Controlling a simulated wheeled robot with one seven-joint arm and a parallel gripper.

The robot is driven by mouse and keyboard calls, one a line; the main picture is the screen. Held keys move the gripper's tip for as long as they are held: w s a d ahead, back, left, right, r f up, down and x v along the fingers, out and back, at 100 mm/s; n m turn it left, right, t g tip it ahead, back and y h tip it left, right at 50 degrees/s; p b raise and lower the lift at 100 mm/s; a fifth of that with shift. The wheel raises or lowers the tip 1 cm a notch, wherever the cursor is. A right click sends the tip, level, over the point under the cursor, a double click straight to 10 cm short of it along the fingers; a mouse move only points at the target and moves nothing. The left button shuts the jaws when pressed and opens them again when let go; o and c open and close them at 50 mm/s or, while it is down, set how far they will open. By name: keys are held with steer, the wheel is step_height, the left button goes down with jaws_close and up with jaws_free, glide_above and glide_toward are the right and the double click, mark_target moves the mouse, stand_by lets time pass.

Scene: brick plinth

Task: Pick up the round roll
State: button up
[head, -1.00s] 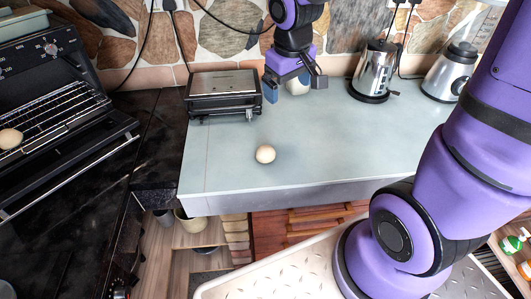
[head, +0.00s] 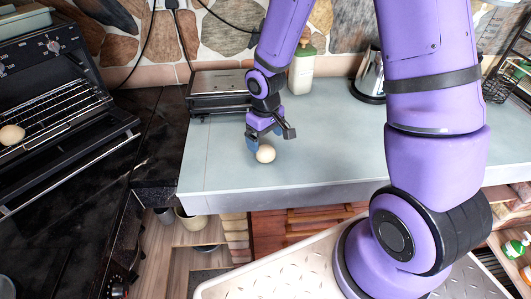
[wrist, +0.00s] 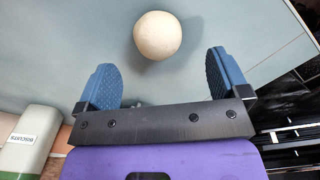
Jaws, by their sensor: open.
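The round roll (head: 265,153) is a pale, cream-coloured ball on the grey-blue counter (head: 330,140), near its front edge. My gripper (head: 268,142) is just above and behind it in the head view, pointing down. In the wrist view the roll (wrist: 158,35) lies beyond the two blue fingertips (wrist: 168,72), roughly centred between them. The fingers are open with nothing between them. Whether a finger touches the roll cannot be told from the head view.
A second pale roll (head: 11,135) sits on the oven rack at the left. A silver toaster grill (head: 217,90) stands behind my gripper to the left. A cream canister (head: 302,72) and a metal kettle (head: 369,76) stand at the back. The counter right of the roll is clear.

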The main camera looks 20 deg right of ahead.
mark_target(266, 147)
steer(key=shift+w+d+f, duration=0.1)
steer(key=shift+f, duration=1.55)
steer(key=shift+w+f, duration=0.1)
steer(key=shift+f, duration=1.55)
steer(key=shift+c, duration=0.3)
steer(key=c, duration=0.9)
